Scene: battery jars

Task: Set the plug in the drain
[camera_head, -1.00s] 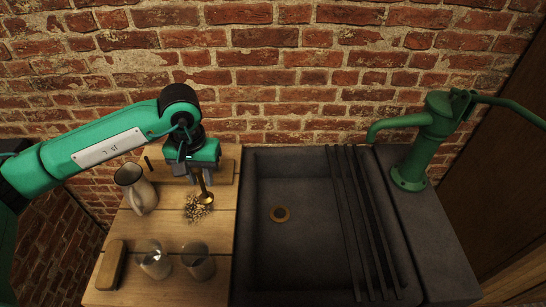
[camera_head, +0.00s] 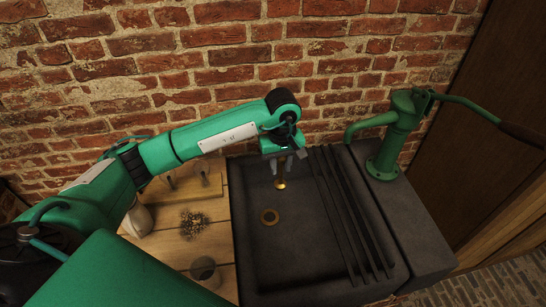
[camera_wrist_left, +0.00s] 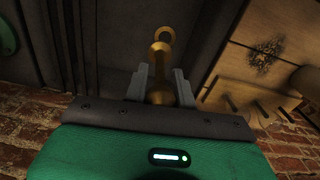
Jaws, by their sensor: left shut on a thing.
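My left gripper (camera_head: 281,158) is shut on the brass plug (camera_head: 280,183) and holds it upright above the back part of the dark sink basin (camera_head: 310,255). The brass drain ring (camera_head: 269,217) lies in the basin floor, lower in the picture than the plug and apart from it. In the left wrist view the plug (camera_wrist_left: 160,72) stands out between the two grey fingers (camera_wrist_left: 160,88). A brass ring shows at its far end there; I cannot tell whether it is the drain. My right gripper is not in view.
Dark bars (camera_head: 345,212) cross the basin's right side. A green hand pump (camera_head: 391,140) stands on the right ledge. On the wooden counter are a pitcher (camera_head: 138,219), a small pile of bits (camera_head: 193,224) and a glass (camera_head: 205,272). A brick wall stands behind.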

